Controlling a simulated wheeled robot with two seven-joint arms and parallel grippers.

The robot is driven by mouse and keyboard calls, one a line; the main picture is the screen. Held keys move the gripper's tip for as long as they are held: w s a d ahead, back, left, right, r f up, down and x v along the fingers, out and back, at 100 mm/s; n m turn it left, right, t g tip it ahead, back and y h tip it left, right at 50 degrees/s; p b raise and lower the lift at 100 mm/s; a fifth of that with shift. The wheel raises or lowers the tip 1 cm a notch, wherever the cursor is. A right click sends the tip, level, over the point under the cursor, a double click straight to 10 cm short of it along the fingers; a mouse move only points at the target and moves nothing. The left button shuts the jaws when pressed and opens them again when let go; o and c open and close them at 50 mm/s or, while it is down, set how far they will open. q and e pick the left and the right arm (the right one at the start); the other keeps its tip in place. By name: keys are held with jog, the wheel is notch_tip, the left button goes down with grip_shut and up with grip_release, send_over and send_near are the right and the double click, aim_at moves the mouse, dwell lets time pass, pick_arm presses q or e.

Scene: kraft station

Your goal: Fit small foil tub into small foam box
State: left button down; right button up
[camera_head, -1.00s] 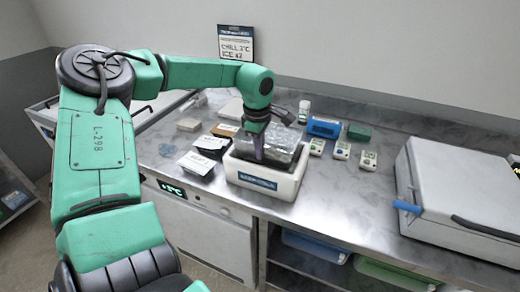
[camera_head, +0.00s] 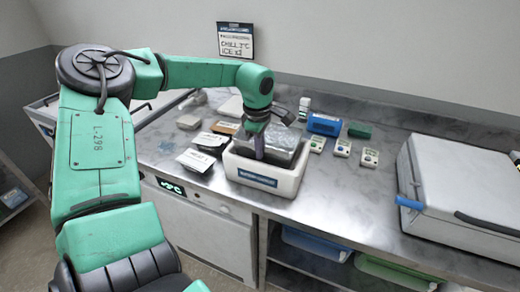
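The white foam box (camera_head: 290,183) stands near the front edge of the steel counter, with a dark label on its front. The silvery foil tub (camera_head: 283,147) is at the box's opening, tilted, its upper part showing above the rim. My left gripper (camera_head: 259,155) points down at the left side of the tub, over the box. Its fingers look close against the tub, but the fingertips are partly hidden and I cannot see whether they grip it. My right gripper is not in view.
Flat packets (camera_head: 197,160) lie left of the box. A large grey case (camera_head: 455,190) stands at the right. The counter between box and case is clear.

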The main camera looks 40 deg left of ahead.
pick_arm(q)
jog(key=shift+f, duration=0.15)
jog(key=shift+r, duration=0.5)
jog(key=c, duration=1)
grip_release()
jog(key=shift+o, duration=0.4)
jog(key=o, duration=0.3)
jog(key=shift+o, duration=0.2)
jog(key=shift+r+p, duration=3)
jog(key=shift+r, duration=1.55)
